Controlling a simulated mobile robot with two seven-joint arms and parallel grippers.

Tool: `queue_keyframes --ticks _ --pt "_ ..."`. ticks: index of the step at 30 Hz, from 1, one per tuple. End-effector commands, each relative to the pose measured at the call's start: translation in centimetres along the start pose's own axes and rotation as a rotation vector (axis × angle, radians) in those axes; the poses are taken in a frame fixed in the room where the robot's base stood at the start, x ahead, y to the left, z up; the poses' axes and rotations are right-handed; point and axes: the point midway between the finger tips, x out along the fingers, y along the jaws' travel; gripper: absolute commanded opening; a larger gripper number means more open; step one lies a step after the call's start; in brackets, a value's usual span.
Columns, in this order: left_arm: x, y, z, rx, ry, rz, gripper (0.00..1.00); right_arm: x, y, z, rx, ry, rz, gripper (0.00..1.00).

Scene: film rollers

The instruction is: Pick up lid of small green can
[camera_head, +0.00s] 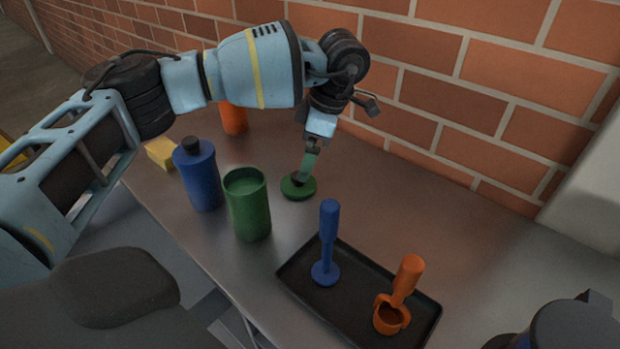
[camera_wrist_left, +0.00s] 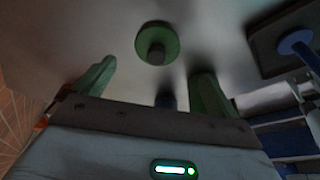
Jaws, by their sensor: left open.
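A round green lid (camera_head: 298,189) with a small dark knob lies on the metal worktop. It shows ahead of the fingers in the left wrist view (camera_wrist_left: 158,35). The green can (camera_head: 249,211) stands upright to the lid's left, with no lid on it. My left gripper (camera_head: 304,174) reaches down from above over the lid and partly covers it. In the left wrist view the fingers of my left gripper (camera_wrist_left: 150,85) are spread, with nothing seen gripped between them. Whether a fingertip touches the lid I cannot tell. My right gripper is out of view.
A blue bottle (camera_head: 200,178) stands left of the can, with a yellow block (camera_head: 161,153) and an orange container (camera_head: 234,118) behind. A black tray (camera_head: 345,313) in front holds a blue tool (camera_head: 328,240) and an orange scoop (camera_head: 400,295). A brick wall (camera_head: 480,95) bounds the back.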

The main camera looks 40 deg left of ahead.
Motion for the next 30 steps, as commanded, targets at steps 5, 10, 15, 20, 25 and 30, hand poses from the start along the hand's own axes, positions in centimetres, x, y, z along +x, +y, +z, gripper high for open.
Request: queue_keyframes --ticks 5,10,15,20,25,30 --pt "0.6 0.0 0.0 0.0 -0.001 0.0 0.97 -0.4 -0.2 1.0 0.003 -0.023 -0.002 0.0" --pt "2.3 0.0 0.0 0.0 -0.001 -0.002 0.97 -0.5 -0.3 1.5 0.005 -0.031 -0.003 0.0" --pt "2.6 0.1 -0.1 0.0 -0.001 -0.001 0.97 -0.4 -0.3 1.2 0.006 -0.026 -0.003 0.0" --pt "4.3 0.5 -0.3 -0.001 0.0 -0.002 0.97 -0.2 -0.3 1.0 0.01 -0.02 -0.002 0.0" --pt "6.7 0.8 -0.4 0.001 0.0 -0.002 0.97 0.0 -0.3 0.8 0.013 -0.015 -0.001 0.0" --pt "7.7 0.8 -0.4 0.0 -0.002 0.0 0.97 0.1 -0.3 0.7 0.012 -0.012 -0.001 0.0"
